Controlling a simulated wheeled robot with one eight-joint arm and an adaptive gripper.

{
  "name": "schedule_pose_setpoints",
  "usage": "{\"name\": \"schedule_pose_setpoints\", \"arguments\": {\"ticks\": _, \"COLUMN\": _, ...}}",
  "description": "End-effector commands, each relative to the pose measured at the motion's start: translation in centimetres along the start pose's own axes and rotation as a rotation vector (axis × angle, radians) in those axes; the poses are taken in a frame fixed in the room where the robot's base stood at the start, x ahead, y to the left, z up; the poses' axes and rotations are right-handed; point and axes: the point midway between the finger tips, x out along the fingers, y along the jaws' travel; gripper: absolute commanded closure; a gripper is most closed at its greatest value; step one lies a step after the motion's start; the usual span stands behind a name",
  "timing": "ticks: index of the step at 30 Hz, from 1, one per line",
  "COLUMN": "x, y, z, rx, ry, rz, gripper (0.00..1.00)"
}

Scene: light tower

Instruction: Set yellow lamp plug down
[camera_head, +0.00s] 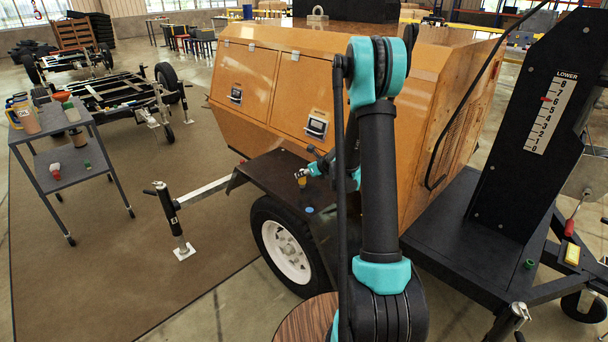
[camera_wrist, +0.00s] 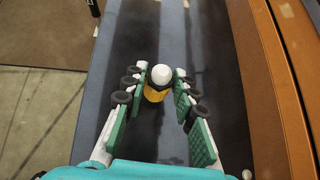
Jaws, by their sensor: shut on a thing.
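The yellow lamp plug (camera_wrist: 156,92), a small yellow piece with a rounded white top, is between the fingertips of my gripper (camera_wrist: 160,83) in the wrist view. My gripper is shut on it. In the head view the yellow plug (camera_head: 302,180) shows small at the end of my arm, over the dark fender (camera_head: 262,170) beside the orange housing. The dark fender surface (camera_wrist: 140,30) lies behind the plug in the wrist view. I cannot tell whether the plug touches it. My arm hides part of the fender and housing in the head view.
The orange housing (camera_head: 275,85) rises right beside the fender. A blue disc (camera_head: 309,210) lies on the fender nearer the wheel (camera_head: 286,250). A black mast with a number scale (camera_head: 551,112) stands right. A grey cart (camera_head: 70,160) with bottles stands left. The fender around the plug looks mostly clear.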

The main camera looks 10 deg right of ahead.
Motion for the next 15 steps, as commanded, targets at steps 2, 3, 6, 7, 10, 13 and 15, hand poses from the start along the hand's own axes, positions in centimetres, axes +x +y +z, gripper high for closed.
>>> {"name": "schedule_pose_setpoints", "arguments": {"ticks": 2, "x": 0.07, "y": 0.01, "z": -0.1, "rx": 0.0, "ry": 0.0, "rz": 0.0, "gripper": 1.0}}
{"name": "schedule_pose_setpoints", "arguments": {"ticks": 3, "x": 0.05, "y": 0.01, "z": -0.09, "rx": 0.0, "ry": 0.0, "rz": 0.0, "gripper": 1.0}}
{"name": "schedule_pose_setpoints", "arguments": {"ticks": 6, "x": 0.04, "y": 0.01, "z": -0.08, "rx": 0.0, "ry": 0.0, "rz": 0.0, "gripper": 1.0}}
{"name": "schedule_pose_setpoints", "arguments": {"ticks": 7, "x": 0.05, "y": 0.01, "z": -0.09, "rx": 0.0, "ry": 0.0, "rz": 0.0, "gripper": 1.0}}
{"name": "schedule_pose_setpoints", "arguments": {"ticks": 10, "x": 0.1, "y": 0.01, "z": -0.16, "rx": 0.0, "ry": 0.0, "rz": 0.0, "gripper": 0.68}}
{"name": "schedule_pose_setpoints", "arguments": {"ticks": 13, "x": 0.1, "y": 0.02, "z": -0.15, "rx": 0.0, "ry": 0.0, "rz": 0.0, "gripper": 0.56}}
{"name": "schedule_pose_setpoints", "arguments": {"ticks": 15, "x": 0.09, "y": 0.02, "z": -0.14, "rx": 0.0, "ry": 0.0, "rz": 0.0, "gripper": 0.52}}
